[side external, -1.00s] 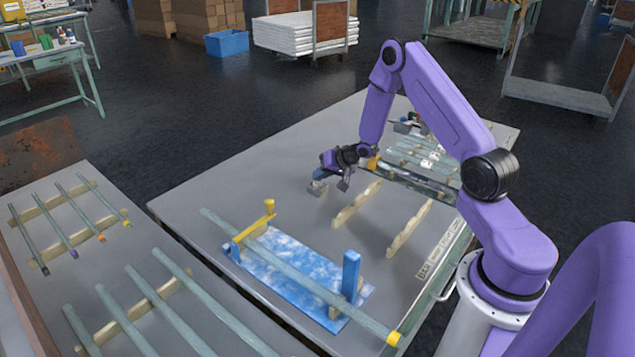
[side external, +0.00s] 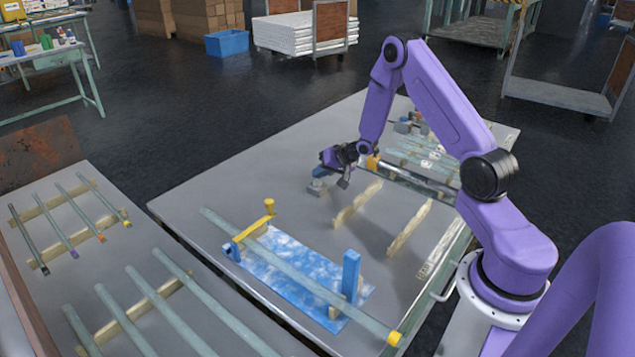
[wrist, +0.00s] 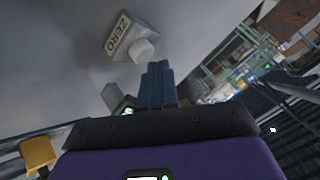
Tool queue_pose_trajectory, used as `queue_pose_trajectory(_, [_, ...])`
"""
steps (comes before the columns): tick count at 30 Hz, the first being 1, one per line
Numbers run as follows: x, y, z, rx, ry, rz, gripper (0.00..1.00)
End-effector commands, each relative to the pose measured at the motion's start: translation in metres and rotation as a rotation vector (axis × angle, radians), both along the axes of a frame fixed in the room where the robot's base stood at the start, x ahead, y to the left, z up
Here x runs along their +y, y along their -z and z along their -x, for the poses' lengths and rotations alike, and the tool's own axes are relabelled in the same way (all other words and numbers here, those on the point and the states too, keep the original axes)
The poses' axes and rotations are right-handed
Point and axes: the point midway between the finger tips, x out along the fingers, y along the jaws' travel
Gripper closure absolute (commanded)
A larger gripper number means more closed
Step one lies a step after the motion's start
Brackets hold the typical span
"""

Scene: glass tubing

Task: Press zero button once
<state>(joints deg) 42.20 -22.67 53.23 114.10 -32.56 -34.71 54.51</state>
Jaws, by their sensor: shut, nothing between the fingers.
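The zero button is a pale, faceted knob (wrist: 143,50) on a small light-grey box labelled ZERO (wrist: 120,36) in the wrist view. In the side view the small grey box (side external: 317,188) sits on the table below my gripper. My gripper (side external: 319,172) has its blue fingers together with nothing between them. In the wrist view the fingertips (wrist: 158,66) lie just below and right of the knob, close to it. I cannot tell whether they touch it.
A blue-and-white board (side external: 285,262) with blue and yellow posts carries a long glass tube (side external: 300,277) at the front of the table. Wooden rails (side external: 357,205) stand right of my gripper. More tubes (side external: 155,307) lie on the left bench.

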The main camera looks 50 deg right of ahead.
Motion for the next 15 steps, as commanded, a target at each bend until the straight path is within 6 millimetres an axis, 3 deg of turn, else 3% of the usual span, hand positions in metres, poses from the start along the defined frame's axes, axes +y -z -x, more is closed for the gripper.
queue_pose_trajectory(15, [-0.0004,-0.0093,-0.0001,-0.001,0.001,0.000,1.00])
